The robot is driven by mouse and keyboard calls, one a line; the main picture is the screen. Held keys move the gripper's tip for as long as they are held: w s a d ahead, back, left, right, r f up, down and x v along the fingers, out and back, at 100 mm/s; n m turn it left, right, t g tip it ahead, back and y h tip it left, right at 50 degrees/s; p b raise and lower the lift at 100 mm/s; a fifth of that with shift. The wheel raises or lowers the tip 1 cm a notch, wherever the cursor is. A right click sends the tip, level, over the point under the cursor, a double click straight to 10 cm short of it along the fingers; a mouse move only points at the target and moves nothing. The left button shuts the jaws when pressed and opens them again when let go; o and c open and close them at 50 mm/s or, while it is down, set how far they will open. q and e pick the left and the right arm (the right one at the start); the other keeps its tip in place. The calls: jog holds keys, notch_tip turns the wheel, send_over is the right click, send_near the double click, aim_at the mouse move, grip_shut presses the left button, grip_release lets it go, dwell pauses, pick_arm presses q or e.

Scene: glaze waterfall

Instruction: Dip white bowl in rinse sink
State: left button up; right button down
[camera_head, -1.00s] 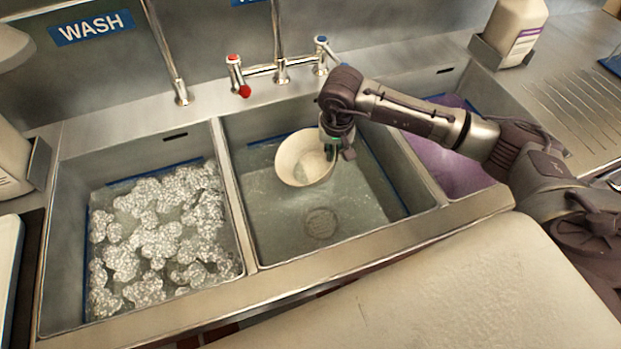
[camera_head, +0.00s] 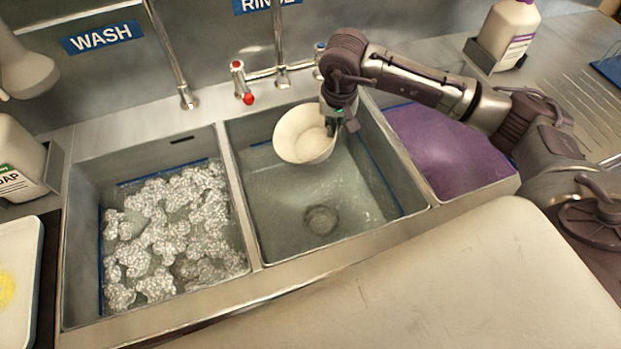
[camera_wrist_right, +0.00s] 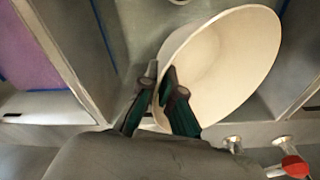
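The white bowl (camera_head: 304,134) is tilted over the back of the rinse sink (camera_head: 262,235), the middle basin. My right gripper (camera_head: 335,122) is shut on the bowl's right rim. In the right wrist view the two dark fingers of the gripper (camera_wrist_right: 166,88) pinch the wall of the bowl (camera_wrist_right: 232,62). The bowl looks raised above the water, though its exact height is hard to tell. My left gripper is not in view.
The wash sink (camera_head: 85,200) at left holds foamy suds. A basin of purple liquid (camera_head: 450,152) is at right. Taps (camera_head: 238,80) stand behind the sinks. A soap bottle (camera_head: 22,160) is at far left, and another bottle (camera_head: 508,32) at back right.

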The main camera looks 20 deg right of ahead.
notch_tip(320, 180, up, 10)
jog(key=p, duration=0.4)
jog(key=shift+f, duration=0.25)
jog(key=shift+r+p, duration=0.35)
jog(key=shift+s, duration=0.1)
dwell(0.9)
